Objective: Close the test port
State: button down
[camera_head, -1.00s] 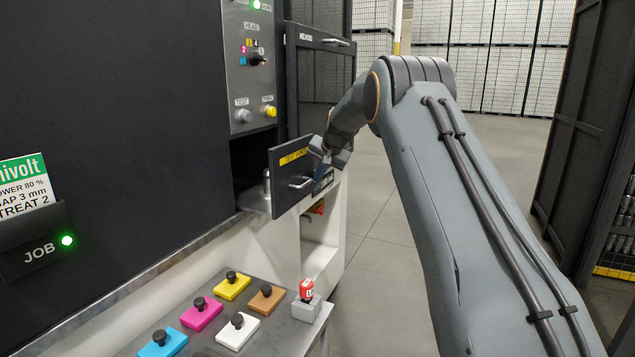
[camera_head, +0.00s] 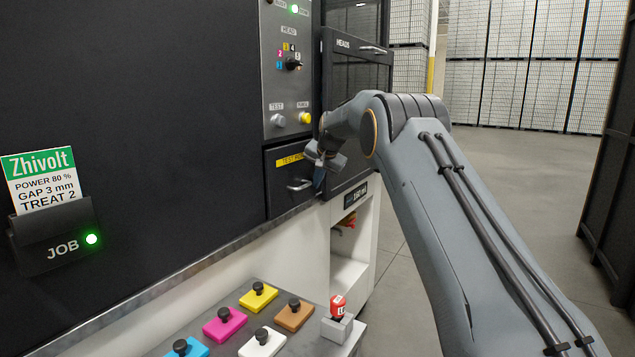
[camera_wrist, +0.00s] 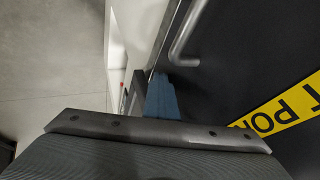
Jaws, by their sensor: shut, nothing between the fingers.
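The test port door (camera_head: 284,197) is a dark panel with a yellow label and a metal bar handle (camera_head: 300,185). In the head view it lies flush, or nearly so, with the machine front below the control panel. My gripper (camera_head: 319,180) is shut and empty at the door's right edge, right of the handle. In the wrist view the door (camera_wrist: 236,62) fills the right side, with its handle (camera_wrist: 186,40) and part of the yellow label (camera_wrist: 286,104) showing. The blue fingertips (camera_wrist: 162,100) are close to the door; I cannot tell whether they touch it.
A control panel (camera_head: 287,85) with knobs and buttons is above the door. The HEADS cabinet (camera_head: 352,105) stands just right of my gripper. Open floor lies to the right.

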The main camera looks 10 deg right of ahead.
jog(key=s+d+r+b, duration=0.2)
jog(key=s+d+r, duration=0.2)
jog(key=s+r, duration=0.45)
jog(key=s+f+n+g, duration=0.2)
jog(key=s+f, duration=0.6)
jog(key=s, duration=0.9)
jog(key=s+f+n+g+h, duration=0.1)
jog(key=s+f+n+g, duration=0.1)
jog(key=s+f, duration=0.7)
jog(key=s+f+n+g, duration=0.2)
jog(key=s+f, duration=0.7)
jog(key=s, duration=1.6)
jog(key=shift+d+n, duration=0.3)
jog(key=shift+d, duration=0.15)
jog(key=shift+s+a, duration=0.1)
